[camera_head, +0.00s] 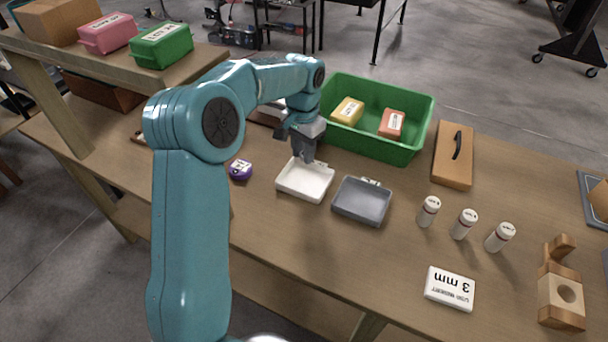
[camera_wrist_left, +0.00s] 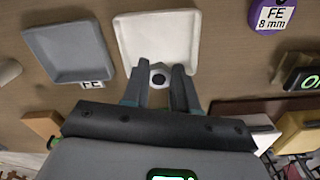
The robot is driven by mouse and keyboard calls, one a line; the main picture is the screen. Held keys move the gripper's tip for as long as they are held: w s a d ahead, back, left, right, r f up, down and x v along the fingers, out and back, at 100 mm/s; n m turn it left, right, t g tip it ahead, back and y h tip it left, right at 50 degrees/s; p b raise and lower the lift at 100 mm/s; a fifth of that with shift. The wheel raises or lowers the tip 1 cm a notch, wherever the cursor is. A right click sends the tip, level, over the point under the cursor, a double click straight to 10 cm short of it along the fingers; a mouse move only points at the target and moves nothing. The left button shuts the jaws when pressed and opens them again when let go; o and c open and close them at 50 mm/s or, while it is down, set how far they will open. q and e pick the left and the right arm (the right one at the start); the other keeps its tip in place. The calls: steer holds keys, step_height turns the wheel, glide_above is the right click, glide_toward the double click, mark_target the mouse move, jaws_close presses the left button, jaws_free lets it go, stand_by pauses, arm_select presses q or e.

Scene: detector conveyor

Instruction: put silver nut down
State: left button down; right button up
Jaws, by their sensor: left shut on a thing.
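My left gripper (camera_head: 306,158) is over the back edge of a white tray (camera_head: 292,190) in the head view. In the left wrist view the gripper (camera_wrist_left: 160,76) is shut on the silver nut (camera_wrist_left: 158,68), which shows as a small pale ring with a dark hole between the fingertips. The nut lies against the near edge of the white tray (camera_wrist_left: 152,30) in that view; I cannot tell whether it touches the tray. In the head view I cannot make out the nut at the fingers. My right gripper is not in view.
A green bin (camera_head: 400,152) with two packages is behind. Several white bottles, a 3 mm box (camera_head: 450,289) and a wooden block (camera_head: 560,300) stand right.

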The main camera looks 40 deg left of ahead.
mark_target(304, 183)
arm_select(q)
step_height(304, 183, down, 9)
steer(key=shift+w+r, duration=0.1)
stand_by(0.3)
steer(key=c, duration=0.9)
jaws_free()
steer(key=shift+f, duration=0.2)
steer(key=shift+r, duration=0.1)
step_height(304, 183, up, 12)
steer(key=shift+r, duration=0.15)
